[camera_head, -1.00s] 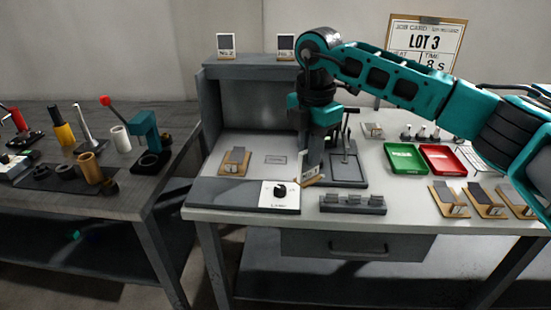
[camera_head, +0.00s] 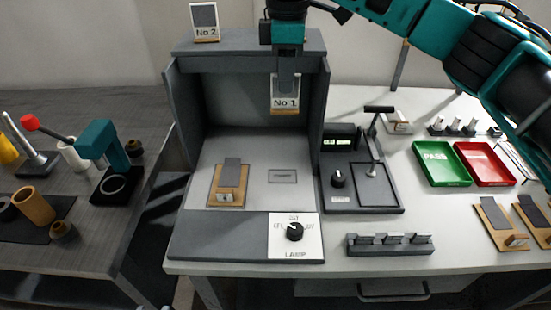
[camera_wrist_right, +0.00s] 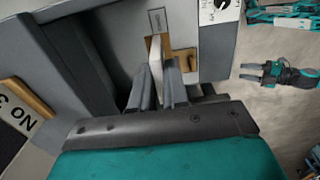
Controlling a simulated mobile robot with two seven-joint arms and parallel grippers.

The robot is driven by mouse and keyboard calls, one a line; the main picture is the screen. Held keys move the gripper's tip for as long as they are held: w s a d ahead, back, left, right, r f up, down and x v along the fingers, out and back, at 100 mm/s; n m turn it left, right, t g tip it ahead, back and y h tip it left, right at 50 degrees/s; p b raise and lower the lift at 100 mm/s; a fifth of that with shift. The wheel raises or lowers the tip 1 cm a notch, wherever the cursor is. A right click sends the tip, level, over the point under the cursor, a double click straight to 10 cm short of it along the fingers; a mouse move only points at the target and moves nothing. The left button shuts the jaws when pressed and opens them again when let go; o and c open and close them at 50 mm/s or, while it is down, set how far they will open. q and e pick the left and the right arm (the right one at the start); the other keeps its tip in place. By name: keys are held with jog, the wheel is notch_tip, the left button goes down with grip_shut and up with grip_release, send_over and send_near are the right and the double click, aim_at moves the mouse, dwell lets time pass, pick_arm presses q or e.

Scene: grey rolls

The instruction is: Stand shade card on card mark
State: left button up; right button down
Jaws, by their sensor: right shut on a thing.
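The shade card No 1 (camera_head: 285,92) hangs upright in my right gripper (camera_head: 288,78), inside the front opening of the grey booth. The right gripper is shut on its upper part. In the right wrist view the card (camera_wrist_right: 155,50) shows nearly edge-on, ahead of the fingers (camera_wrist_right: 160,85). The card mark, a small outlined rectangle (camera_head: 283,176), lies bare on the booth's pale floor; it also shows in the wrist view (camera_wrist_right: 158,20). The card is above the mark and apart from it. A small teal and black part of mine, perhaps the left gripper (camera_wrist_right: 250,72), shows at the right of the wrist view.
A wooden holder with a grey chip (camera_head: 229,188) lies left of the mark. A lamp dial panel (camera_head: 295,234) is in front. Card No 2 (camera_head: 204,22) stands on the booth top; card No 3 (camera_wrist_right: 20,115) shows in the wrist view. A gauge stand (camera_head: 362,185) is at right.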

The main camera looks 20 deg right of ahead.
jog(key=shift+w+f, duration=0.15)
jog(key=shift+w, duration=0.1)
notch_tip(320, 180, down, 19)
jog(key=shift+f, duration=0.35)
jog(key=shift+f, duration=0.15)
jog(key=c, duration=1.2)
grip_release()
jog(key=shift+o, duration=0.4)
